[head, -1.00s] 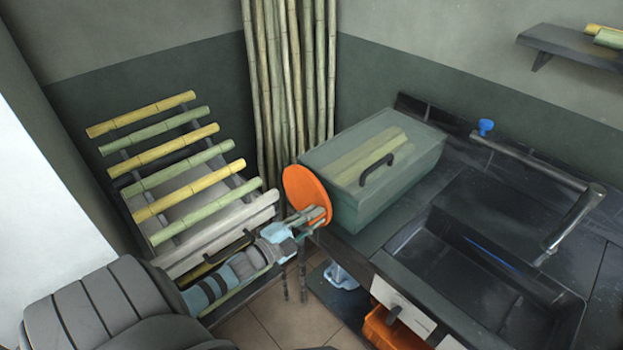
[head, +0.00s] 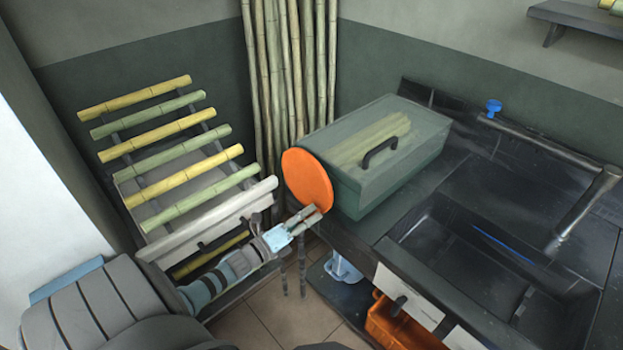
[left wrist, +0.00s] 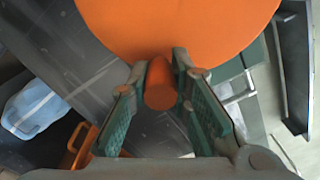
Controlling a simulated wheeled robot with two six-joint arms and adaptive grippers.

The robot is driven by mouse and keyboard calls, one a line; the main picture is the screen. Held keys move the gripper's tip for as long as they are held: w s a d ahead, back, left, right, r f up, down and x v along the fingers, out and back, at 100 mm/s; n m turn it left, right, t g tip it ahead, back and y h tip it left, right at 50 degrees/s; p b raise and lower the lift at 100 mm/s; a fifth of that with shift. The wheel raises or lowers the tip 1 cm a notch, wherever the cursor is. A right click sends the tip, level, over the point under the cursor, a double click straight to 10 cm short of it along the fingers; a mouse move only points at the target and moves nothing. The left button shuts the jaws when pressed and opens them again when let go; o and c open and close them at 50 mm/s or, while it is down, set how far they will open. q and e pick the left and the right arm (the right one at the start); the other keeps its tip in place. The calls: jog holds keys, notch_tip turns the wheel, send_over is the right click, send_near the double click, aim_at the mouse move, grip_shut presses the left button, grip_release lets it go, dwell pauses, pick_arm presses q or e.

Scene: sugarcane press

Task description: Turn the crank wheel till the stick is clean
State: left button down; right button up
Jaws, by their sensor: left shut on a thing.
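The orange crank wheel (head: 306,178) stands upright at the left end of the green press box (head: 400,170). Pale green sticks (head: 370,138) show through the box's clear lid, which has a dark handle. My left gripper (head: 312,216) is at the wheel's lower edge. In the left wrist view, the wheel (left wrist: 180,25) fills the top, and its orange knob (left wrist: 161,85) sits between the fingers of my left gripper (left wrist: 163,95). The fingers are shut on this knob. My right gripper is not in view.
A sloped rack (head: 150,205) of yellow and green canes stands at the left. Tall bamboo poles (head: 290,75) stand in the corner. A dark sink (head: 480,255) and tap (head: 580,215) are at the right. An orange crate (head: 392,322) sits below the counter.

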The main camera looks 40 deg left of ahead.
aim_at(298, 197)
pick_arm(q)
jog(key=a+f+m+b, duration=0.1)
jog(key=a+m+b, duration=0.1)
jog(key=m, duration=0.2)
jog(key=a+f+m+b, duration=0.1)
jog(key=a+m+b, duration=0.1)
jog(key=a+m, duration=0.1)
jog(key=a+f+m+b, duration=0.1)
jog(key=a+m+b, duration=0.1)
jog(key=m, duration=0.3)
jog(key=shift+w+a, duration=0.3)
jog(key=shift+a, duration=0.15)
jog(key=shift+w+a+r, duration=0.1)
jog(key=shift+a+r, duration=0.2)
jog(key=shift+a, duration=0.15)
jog(key=c, duration=1.5)
grip_release()
jog(key=shift+a, duration=0.1)
jog(key=shift+o, duration=0.2)
jog(key=shift+r, duration=0.2)
